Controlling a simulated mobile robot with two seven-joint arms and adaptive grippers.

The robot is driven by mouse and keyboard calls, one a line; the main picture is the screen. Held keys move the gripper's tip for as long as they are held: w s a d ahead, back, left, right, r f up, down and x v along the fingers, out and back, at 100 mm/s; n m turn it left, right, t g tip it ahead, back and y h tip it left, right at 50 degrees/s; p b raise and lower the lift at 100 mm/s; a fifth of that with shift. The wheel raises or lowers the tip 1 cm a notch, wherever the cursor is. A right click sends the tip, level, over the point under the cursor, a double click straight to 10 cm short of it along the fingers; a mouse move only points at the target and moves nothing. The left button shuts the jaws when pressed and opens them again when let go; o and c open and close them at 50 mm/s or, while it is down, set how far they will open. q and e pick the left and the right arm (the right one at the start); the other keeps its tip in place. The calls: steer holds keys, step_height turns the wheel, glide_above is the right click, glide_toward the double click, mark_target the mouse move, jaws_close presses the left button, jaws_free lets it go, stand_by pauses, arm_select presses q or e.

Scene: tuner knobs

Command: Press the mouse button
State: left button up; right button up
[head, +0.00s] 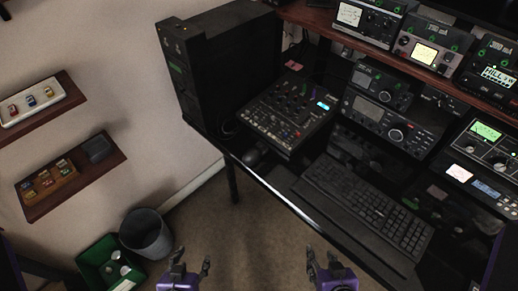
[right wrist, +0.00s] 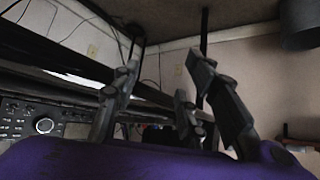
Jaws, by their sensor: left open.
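A dark mouse (head: 252,156) lies on the black desk in the head view, left of the keyboard and in front of the mixer. It is small and dark, so its buttons cannot be made out. My left gripper (head: 192,262) is open and empty at the bottom of the head view, over the floor and well short of the desk. My right gripper (head: 323,259) is open and empty, to the right of the left one and below the desk's front edge in the picture. Its spread fingers (right wrist: 168,95) show in the right wrist view, with nothing between them.
A keyboard (head: 368,205) lies right of the mouse. A mixer (head: 287,110) and a black computer tower (head: 226,75) stand behind it. The desk's front edge (head: 290,200) lies between my grippers and the mouse. A bin (head: 146,234) and green crate (head: 96,262) stand on the floor.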

steer(key=shift+s+a+f, duration=0.1)
steer(key=shift+s, duration=0.15)
